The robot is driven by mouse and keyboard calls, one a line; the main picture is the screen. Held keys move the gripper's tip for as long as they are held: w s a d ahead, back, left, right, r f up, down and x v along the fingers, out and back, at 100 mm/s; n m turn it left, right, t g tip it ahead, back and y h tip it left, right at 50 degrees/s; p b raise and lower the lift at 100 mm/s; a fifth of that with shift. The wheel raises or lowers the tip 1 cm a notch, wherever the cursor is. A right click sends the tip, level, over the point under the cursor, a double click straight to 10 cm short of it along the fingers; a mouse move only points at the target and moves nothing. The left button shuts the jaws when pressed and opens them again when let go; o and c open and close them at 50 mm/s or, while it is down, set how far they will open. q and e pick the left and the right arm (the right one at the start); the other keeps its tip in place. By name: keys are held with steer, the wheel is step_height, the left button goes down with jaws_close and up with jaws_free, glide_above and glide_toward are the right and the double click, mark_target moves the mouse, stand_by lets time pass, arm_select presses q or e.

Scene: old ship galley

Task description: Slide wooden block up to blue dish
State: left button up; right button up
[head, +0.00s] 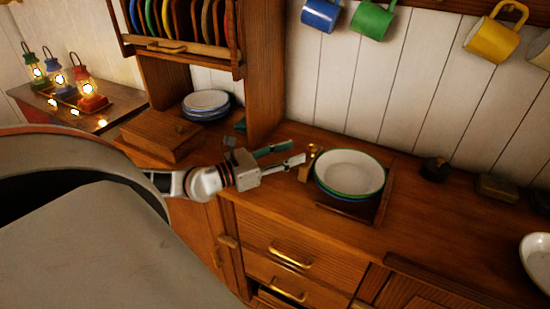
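A stack of round dishes (350,171) sits on a dark square base on the counter. The top dish is white with a green rim, and the blue edge of a blue dish (329,196) shows beneath it. A small upright brown piece (304,172), perhaps the wooden block, stands just left of the stack, with a brass-coloured object (313,151) at its top. I cannot tell whether these are one thing. My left gripper (298,152) reaches in from the left with its fingers apart and nothing visible between them. Its tips are close to the brown piece. My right gripper is out of view.
A wooden box (160,134) and stacked plates (206,104) stand at the left under a plate rack (185,45). A dark round object (435,169) and a white bowl (538,260) are at right. Mugs hang above. The counter right of the dishes is largely clear.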

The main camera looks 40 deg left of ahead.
arm_select(q)
steer(key=shift+v, duration=2.2)
